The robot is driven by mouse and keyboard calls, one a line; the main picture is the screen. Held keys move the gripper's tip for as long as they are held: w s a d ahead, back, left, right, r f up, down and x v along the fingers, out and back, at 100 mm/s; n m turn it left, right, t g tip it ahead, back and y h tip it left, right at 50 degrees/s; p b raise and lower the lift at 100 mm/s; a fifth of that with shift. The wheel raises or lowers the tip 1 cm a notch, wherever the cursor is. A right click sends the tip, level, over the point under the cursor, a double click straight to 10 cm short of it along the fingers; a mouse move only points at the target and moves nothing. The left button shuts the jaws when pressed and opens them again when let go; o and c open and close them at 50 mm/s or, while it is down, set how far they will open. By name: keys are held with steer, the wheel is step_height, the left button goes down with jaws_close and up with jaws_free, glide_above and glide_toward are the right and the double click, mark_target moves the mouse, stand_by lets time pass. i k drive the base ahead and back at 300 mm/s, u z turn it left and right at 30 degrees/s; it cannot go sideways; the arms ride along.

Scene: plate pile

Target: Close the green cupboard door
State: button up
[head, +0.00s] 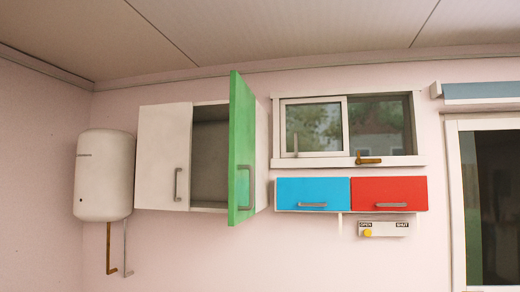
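The green cupboard door (242,140) stands open in the head view. It swings out from the right side of a white wall cupboard, so the grey inside (210,155) shows. A grey bar handle (244,188) is on the door's lower part. The white door (164,157) on the cupboard's left is shut and has its own grey handle (178,184). My gripper is not in view.
A white water heater (104,175) with pipes below hangs left of the cupboard. To the right are a window (347,128), a blue drawer front (312,189), a red one (390,190) and a small panel marked OPEN and SHUT (392,229). Bare wall lies below the cupboard.

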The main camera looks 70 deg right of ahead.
mark_target(242, 176)
steer(key=u, duration=0.2)
steer(key=k, duration=0.7)
steer(key=z, duration=1.75)
steer(key=i, duration=1)
steer(key=k, duration=0.15)
steer(key=z, duration=0.1)
